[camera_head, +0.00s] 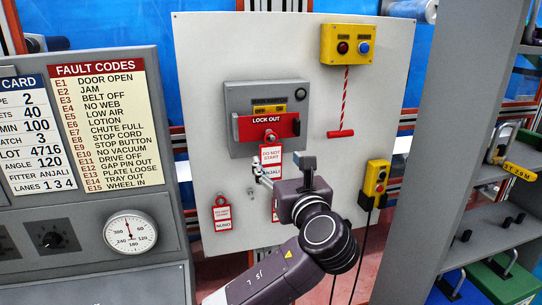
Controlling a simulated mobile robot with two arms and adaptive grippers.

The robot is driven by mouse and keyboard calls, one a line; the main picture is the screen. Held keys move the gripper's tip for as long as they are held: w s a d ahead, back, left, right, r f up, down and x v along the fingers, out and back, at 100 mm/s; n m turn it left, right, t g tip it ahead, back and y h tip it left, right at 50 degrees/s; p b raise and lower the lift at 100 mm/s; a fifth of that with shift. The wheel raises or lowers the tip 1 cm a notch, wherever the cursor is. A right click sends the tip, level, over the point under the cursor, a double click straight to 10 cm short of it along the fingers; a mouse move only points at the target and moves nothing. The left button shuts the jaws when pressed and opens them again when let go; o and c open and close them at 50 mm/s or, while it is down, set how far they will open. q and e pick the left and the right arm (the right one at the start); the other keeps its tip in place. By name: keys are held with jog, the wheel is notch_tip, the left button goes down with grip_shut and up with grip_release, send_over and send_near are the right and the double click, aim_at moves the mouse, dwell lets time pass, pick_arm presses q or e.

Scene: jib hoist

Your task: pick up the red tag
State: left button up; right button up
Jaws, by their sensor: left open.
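A red and white tag (271,155) reading DO NOT START hangs below the red LOCK OUT bar (268,126) on a grey box in the middle of the panel. The gripper covers part of what hangs below it. A second red and white tag (222,213) hangs on the panel's lower left. My left gripper (284,170) is open in front of the panel, at the lower part of the middle tag. Whether it touches the tag I cannot tell. My right gripper is not in view.
A yellow box (347,45) with red and blue buttons is at the panel's top right, with a red pull cord (345,105) below. A yellow pendant (375,178) hangs at right. A grey cabinet with a dial (130,232) stands left; shelves (490,220) stand right.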

aim_at(271, 153)
pick_arm(q)
jog(key=w+p, duration=0.1)
jog(key=w+a+p, duration=0.1)
jog(key=w+p, duration=0.1)
jog(key=shift+w+a+r, duration=0.3)
jog(key=shift+a+r, duration=0.05)
jog(key=shift+w+f, duration=0.2)
jog(key=shift+w, duration=0.3)
jog(key=shift+s, duration=0.1)
jog(key=c, duration=1.1)
jog(key=shift+a+r+b, duration=0.1)
jog(key=shift+r+b, duration=0.1)
jog(key=shift+b, duration=0.65)
jog(key=shift+r+b+v, duration=0.15)
jog(key=shift+b+v, duration=0.65)
jog(key=shift+v, duration=2.2)
jog(key=shift+r+b+v, duration=0.2)
jog(key=shift+b+v, duration=0.65)
jog(key=shift+v, duration=2.15)
jog(key=shift+r+b+v, duration=0.15)
jog(key=shift+b+v, duration=0.65)
jog(key=shift+v, duration=2.2)
